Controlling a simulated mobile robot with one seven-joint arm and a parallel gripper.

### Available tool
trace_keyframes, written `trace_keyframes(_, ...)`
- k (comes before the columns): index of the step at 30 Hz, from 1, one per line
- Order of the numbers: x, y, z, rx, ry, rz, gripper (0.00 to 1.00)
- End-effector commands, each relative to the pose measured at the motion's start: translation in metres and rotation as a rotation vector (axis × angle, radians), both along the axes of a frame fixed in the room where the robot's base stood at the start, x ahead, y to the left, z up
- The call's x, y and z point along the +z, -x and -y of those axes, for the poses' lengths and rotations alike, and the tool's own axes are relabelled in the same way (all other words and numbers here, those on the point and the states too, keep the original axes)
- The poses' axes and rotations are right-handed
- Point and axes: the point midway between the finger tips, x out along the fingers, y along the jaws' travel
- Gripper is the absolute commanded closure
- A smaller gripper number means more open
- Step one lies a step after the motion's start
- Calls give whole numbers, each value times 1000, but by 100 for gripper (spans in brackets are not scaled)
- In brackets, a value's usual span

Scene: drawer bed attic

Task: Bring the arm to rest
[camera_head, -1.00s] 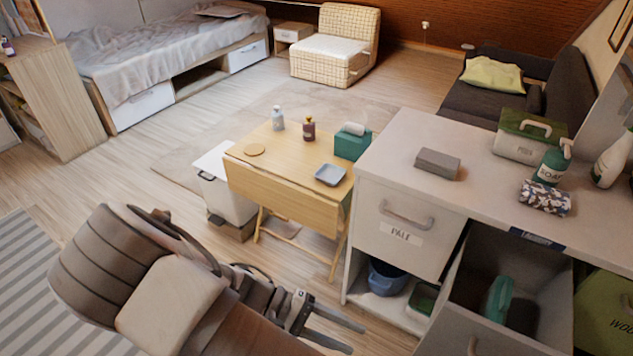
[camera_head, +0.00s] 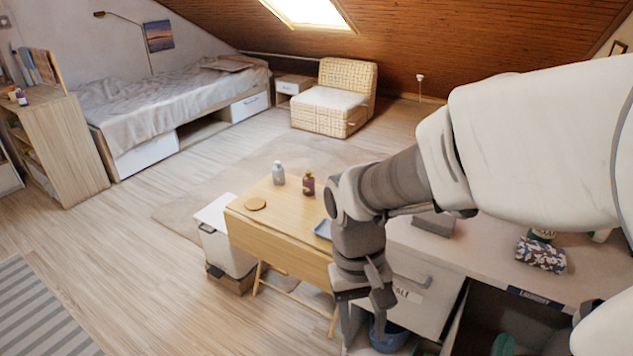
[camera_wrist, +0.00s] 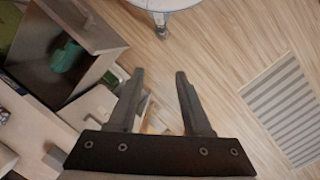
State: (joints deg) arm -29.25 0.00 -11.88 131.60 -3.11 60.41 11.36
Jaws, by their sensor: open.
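My gripper (camera_head: 362,318) hangs fingers-down in front of the white cabinet (camera_head: 424,268), by the right end of the wooden folding table (camera_head: 275,245). In the wrist view my gripper (camera_wrist: 160,95) shows its two fingers apart with nothing between them. My arm reaches in from the right of the head view and bends down at the wrist. It hides the green tissue box and part of the counter.
A bottle (camera_head: 278,173), a brown bottle (camera_head: 308,184) and a coaster (camera_head: 255,204) stand on the table. A white bin (camera_head: 222,240) is left of the table.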

Motion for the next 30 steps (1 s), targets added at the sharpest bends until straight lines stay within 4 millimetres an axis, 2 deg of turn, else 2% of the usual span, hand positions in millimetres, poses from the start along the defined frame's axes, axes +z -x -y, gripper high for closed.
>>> trace_keyframes(1,16,0,6,-16,-33,47,50)
trace_keyframes(3,32,0,12,-31,-69,110,50)
trace_keyframes(16,122,17,55,-97,-155,528,50)
trace_keyframes(22,144,27,67,-109,-134,653,50)
trace_keyframes(30,148,29,69,-111,-127,684,50)
